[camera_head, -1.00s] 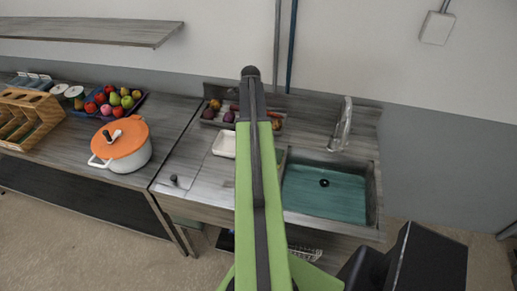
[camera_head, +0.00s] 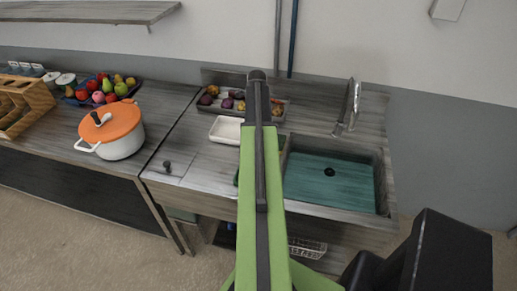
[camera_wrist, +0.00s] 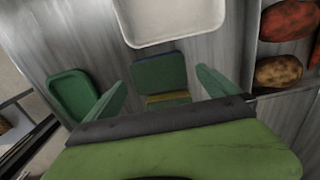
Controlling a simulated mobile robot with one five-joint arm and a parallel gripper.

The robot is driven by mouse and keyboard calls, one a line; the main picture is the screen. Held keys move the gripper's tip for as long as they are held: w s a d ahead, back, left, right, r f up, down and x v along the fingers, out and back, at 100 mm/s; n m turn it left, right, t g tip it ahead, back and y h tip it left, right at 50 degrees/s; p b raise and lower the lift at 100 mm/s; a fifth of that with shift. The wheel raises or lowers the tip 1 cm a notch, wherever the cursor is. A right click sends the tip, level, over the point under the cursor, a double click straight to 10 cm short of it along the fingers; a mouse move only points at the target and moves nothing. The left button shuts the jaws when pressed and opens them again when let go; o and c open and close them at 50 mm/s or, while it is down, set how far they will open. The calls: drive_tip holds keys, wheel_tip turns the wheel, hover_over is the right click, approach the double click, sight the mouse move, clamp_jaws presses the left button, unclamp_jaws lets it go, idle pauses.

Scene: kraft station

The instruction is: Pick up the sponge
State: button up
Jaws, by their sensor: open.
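In the wrist view a green block with a yellow strip along its near edge, which looks like the sponge (camera_wrist: 160,72), lies on the grey counter just below a white tray. My gripper (camera_wrist: 165,84) is open, with one green finger to the left of the sponge and one to the right. Neither finger visibly touches it, and the jaws look empty. How high the fingers are above the counter I cannot tell. In the head view my arm covers the middle of the counter, and the sponge cannot be made out there.
The white tray (camera_wrist: 170,20) is close beyond the sponge. A rounded green item (camera_wrist: 72,93) lies left of the left finger. A tray of vegetables (camera_head: 207,107) is behind. The sink (camera_head: 330,183) with its tap (camera_head: 353,103) is right; an orange-lidded pot (camera_head: 118,146) is left.

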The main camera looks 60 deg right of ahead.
drive_tip(key=f+b, duration=0.5)
drive_tip(key=shift+s+f, duration=0.2)
drive_tip(key=shift+s, duration=0.05)
drive_tip(key=shift+r, duration=0.2)
drive_tip(key=shift+c, duration=0.4)
drive_tip(key=c, duration=1.2)
drive_tip(key=shift+r+p, duration=0.55)
drive_tip(key=shift+p, duration=0.05)
wheel_tip(320, 180, up, 4)
drive_tip(key=p, duration=0.4)
drive_tip(key=s+r+p, duration=0.6)
drive_tip(key=s, duration=0.5)
drive_tip(key=shift+s+d, duration=0.15)
drive_tip(key=shift+s, duration=0.2)
